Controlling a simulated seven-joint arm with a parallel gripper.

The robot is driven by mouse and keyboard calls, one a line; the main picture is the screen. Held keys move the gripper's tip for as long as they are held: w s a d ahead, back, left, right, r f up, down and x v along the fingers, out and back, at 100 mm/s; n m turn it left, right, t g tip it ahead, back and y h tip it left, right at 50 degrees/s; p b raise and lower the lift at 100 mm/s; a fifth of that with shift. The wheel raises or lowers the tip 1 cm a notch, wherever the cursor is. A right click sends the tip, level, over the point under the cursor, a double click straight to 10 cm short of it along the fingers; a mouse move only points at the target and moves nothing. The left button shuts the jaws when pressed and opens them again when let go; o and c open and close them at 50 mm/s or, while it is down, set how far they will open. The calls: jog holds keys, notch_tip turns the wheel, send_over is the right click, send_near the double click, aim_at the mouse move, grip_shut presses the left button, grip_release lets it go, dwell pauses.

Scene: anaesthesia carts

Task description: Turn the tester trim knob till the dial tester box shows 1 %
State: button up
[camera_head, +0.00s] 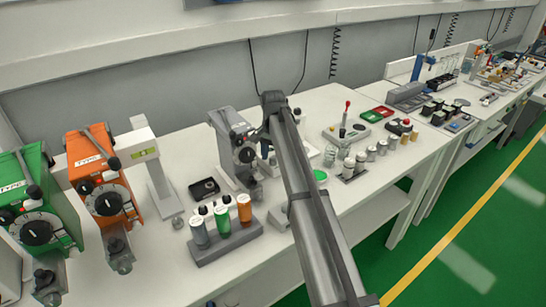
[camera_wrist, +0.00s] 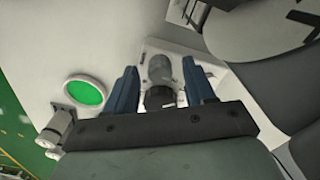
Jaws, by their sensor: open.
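In the wrist view my gripper (camera_wrist: 160,66) is open, with one blue finger on each side of a grey round knob (camera_wrist: 159,68), which looks like the tester trim knob. A small black part (camera_wrist: 160,97) shows below it, close to the gripper body. The knob stands on a pale box (camera_wrist: 180,48), which looks like the tester box. I cannot tell whether the fingers touch the knob. No dial face or reading can be made out. In the head view my arm hides my gripper and most of this spot.
A green disc (camera_wrist: 85,93) lies left of my gripper; it also shows in the head view (camera_head: 320,176). A grey vaporizer (camera_head: 240,152) stands left of my arm, with orange (camera_head: 103,190) and green (camera_head: 38,215) ones farther left. A bottle rack (camera_head: 228,247) stands in front.

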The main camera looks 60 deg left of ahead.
jog(key=shift+f, duration=0.35)
grip_shut()
dwell(0.4)
